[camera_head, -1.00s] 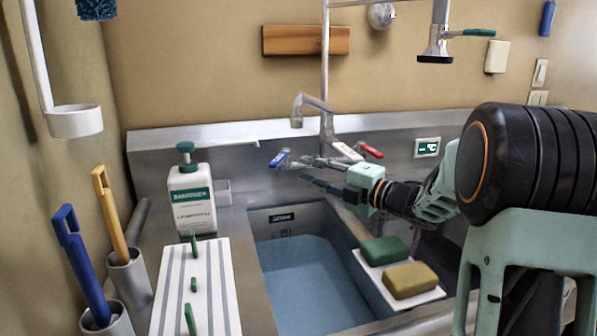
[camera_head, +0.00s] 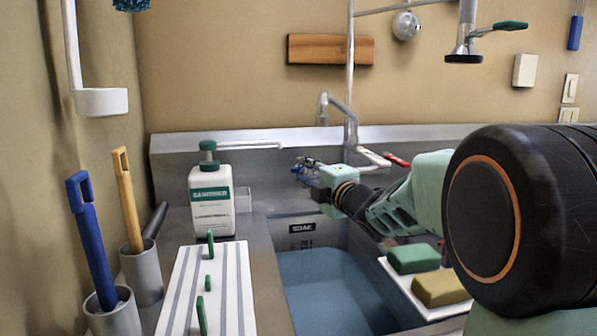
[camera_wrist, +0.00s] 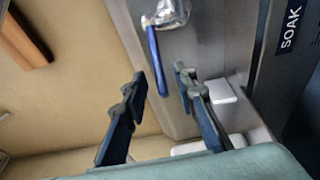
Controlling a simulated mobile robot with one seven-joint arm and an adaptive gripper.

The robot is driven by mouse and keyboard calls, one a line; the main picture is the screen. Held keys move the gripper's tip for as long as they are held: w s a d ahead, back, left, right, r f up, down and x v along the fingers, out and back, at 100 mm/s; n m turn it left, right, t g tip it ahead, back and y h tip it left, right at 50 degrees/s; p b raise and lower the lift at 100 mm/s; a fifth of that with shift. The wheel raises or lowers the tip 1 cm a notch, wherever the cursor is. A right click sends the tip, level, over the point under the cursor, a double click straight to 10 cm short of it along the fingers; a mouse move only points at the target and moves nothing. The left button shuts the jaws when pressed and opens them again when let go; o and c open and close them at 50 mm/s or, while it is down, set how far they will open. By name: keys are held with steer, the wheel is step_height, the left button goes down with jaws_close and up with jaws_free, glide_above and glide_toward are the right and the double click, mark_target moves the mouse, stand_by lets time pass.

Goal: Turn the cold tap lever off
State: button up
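The cold tap lever (camera_wrist: 156,62) is a blue bar on a chrome tap body (camera_wrist: 172,12) in the wrist view. Its free end lies between my two fingertips in that picture, with a gap showing on both sides. My gripper (camera_wrist: 159,78) is open, with dark blue finger pads. In the head view my gripper (camera_head: 305,166) is at the left end of the tap below the spout (camera_head: 325,105), and it largely hides the blue lever there. The red lever (camera_head: 398,160) shows to the right of my gripper.
A soap bottle (camera_head: 211,195) stands left of the basin (camera_head: 325,285), which holds bluish water. A striped board (camera_head: 235,290) with green handles lies in front of the bottle. Green (camera_head: 413,258) and yellow (camera_head: 441,288) sponges lie on a white tray right of the basin.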

mark_target(302, 169)
steer(key=shift+x, duration=1.85)
steer(key=shift+c, duration=0.4)
jaws_close()
